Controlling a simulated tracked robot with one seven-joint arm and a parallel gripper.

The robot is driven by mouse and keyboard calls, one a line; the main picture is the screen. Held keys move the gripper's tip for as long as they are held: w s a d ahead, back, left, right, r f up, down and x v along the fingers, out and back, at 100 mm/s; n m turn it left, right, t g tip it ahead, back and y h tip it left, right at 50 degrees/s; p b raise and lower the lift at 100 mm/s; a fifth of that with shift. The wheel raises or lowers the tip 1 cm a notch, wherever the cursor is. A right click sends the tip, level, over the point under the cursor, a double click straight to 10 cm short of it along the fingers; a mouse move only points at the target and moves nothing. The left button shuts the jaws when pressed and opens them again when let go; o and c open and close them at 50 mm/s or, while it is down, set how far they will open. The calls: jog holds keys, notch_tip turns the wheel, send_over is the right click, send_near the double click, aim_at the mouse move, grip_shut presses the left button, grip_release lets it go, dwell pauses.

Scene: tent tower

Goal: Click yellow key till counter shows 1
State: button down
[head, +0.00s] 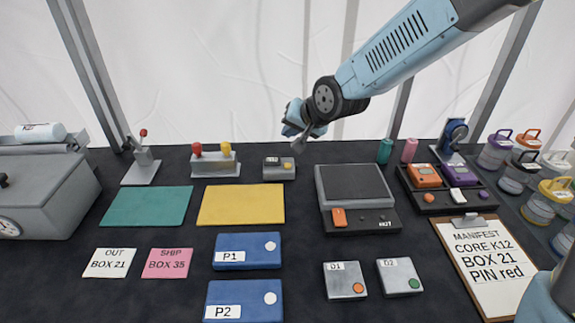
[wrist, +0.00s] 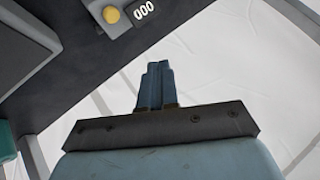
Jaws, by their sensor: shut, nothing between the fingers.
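The counter (head: 279,174) is a small grey box at the back middle of the table in the head view. Its dark display is too small to read there. The yellow key also shows on the box in the head view (head: 287,165). My gripper (head: 298,143) is above and just behind the counter in the head view, apart from it. In the wrist view my gripper (wrist: 157,68) has its fingers together and empty.
Left of the counter stands a grey block with red and yellow knobs (head: 214,163). A yellow mat (head: 241,204) lies in front, and a grey scale (head: 355,190) stands to the right. White tent wall (head: 230,70) rises behind the table.

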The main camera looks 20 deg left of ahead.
aim_at(290, 166)
jog(key=shift+f, duration=3.7)
jog(key=shift+f, duration=0.1)
jog(key=shift+f, duration=0.25)
jog(key=shift+f, duration=0.5)
jog(key=shift+r, duration=0.95)
jog(key=shift+r, duration=2.5)
